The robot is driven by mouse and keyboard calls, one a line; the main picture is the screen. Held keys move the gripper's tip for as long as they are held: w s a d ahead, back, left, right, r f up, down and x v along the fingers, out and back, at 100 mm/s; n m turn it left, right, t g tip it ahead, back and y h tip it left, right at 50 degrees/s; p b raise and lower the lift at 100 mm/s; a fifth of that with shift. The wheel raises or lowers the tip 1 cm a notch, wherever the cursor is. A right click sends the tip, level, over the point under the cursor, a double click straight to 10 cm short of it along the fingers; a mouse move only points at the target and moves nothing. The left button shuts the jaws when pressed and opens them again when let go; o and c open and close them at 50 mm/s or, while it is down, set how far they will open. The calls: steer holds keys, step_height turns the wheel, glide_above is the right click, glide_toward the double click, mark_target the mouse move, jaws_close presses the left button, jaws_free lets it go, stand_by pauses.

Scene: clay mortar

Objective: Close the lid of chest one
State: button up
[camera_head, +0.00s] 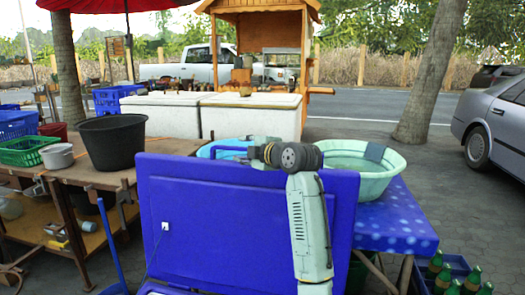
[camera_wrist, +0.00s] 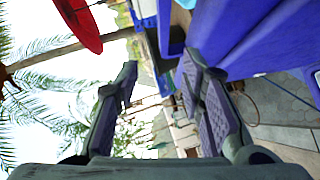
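A blue chest lid (camera_head: 195,215) stands raised, close to upright, in the middle of the head view. It is the only open chest lid I see; most of the chest body is hidden below the frame. My arm rises in front of the lid and bends over its top edge, and the fingers are hidden or not clear there. In the wrist view my gripper (camera_wrist: 160,68) is open, its two fingers wide apart with nothing between them. Blue surfaces, likely the lid (camera_wrist: 250,40), show just right of the right finger. I cannot tell whether they touch.
A pale green basin (camera_head: 362,185) sits on a blue-clothed table (camera_head: 400,220) to the right. A black tub (camera_head: 112,142) stands on a wooden bench at left. White chests (camera_head: 250,118) with shut lids stand behind. Green bottles (camera_head: 455,285) are at lower right.

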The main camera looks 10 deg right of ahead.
mark_target(238, 148)
steer(key=w+p, duration=0.1)
steer(key=w, duration=0.1)
steer(key=w+a+f+p, duration=0.1)
steer(key=w, duration=0.2)
steer(key=w+f+p, duration=0.1)
steer(key=w, duration=0.2)
steer(key=shift+w+a+f, duration=0.2)
steer(key=shift+a+f, duration=0.05)
steer(key=shift+a, duration=0.15)
steer(key=shift+w+a+f, duration=0.2)
steer(key=shift+w+f, duration=0.05)
steer(key=shift+w, duration=0.2)
steer(key=shift+c, duration=0.6)
jaws_close()
